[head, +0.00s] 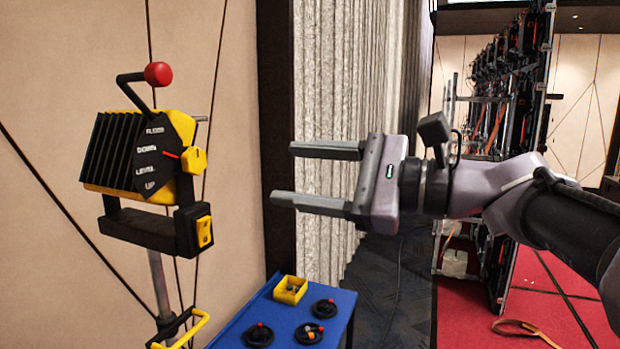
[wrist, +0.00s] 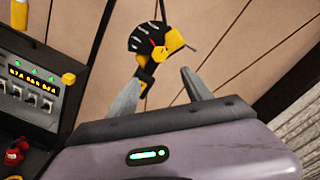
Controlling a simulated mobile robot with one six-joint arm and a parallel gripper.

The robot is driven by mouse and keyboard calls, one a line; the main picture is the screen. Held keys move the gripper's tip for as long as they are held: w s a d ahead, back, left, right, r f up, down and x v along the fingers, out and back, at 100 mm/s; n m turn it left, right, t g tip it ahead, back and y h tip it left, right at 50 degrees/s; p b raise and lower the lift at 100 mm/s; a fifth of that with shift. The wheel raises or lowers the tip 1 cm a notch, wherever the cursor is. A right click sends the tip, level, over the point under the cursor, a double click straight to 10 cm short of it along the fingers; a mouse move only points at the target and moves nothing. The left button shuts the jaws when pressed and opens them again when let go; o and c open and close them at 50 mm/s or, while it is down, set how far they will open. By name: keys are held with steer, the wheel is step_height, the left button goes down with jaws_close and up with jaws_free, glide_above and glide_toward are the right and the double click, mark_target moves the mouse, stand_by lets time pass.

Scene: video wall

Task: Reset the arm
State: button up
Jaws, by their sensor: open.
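My gripper (head: 318,176) is open and empty, with its two fingers pointing left in the head view. Both fingertips also show in the wrist view (wrist: 160,82). My gripper hangs in the air to the right of a yellow and black control box (head: 148,160) on a pole, apart from it. The box has a lever with a red ball (head: 158,74) on top and a yellow knob (head: 193,160) beside lettering that includes "DOWN" and "UP". The control box also shows beyond the fingers in the wrist view (wrist: 150,40).
A blue table (head: 285,318) below holds a yellow bin (head: 290,290) and several dark round pieces. A panel with switches and green lights (wrist: 35,85) stands at left in the wrist view. A rack with cables (head: 500,130) is behind my arm. A strap (head: 522,328) lies on red floor.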

steer(key=shift+v, duration=0.85)
steer(key=s+a+f+n+h+b, duration=0.1)
steer(key=s+f+h+b, duration=0.15)
steer(key=f, duration=0.55)
steer(key=s+a+f+h+b, duration=0.1)
steer(key=s+f+h+b, duration=0.15)
steer(key=f, duration=0.55)
steer(key=s+d+f+n+h+b, duration=0.2)
steer(key=s+d+f+h+b, duration=0.1)
steer(key=f, duration=0.8)
steer(key=s+d+f+n+h+b, duration=0.3)
steer(key=s+d+f+b, duration=0.1)
steer(key=f, duration=0.7)
steer(key=s+d+f+n+g+h+b, duration=0.1)
steer(key=s+d+f+n+h+b, duration=0.2)
steer(key=f, duration=0.8)
steer(key=s+d+b, duration=0.1)
steer(key=s, duration=0.1)
steer(key=shift+s+d+f+h, duration=0.25)
steer(key=shift+s+h, duration=0.05)
steer(key=shift+s, duration=0.05)
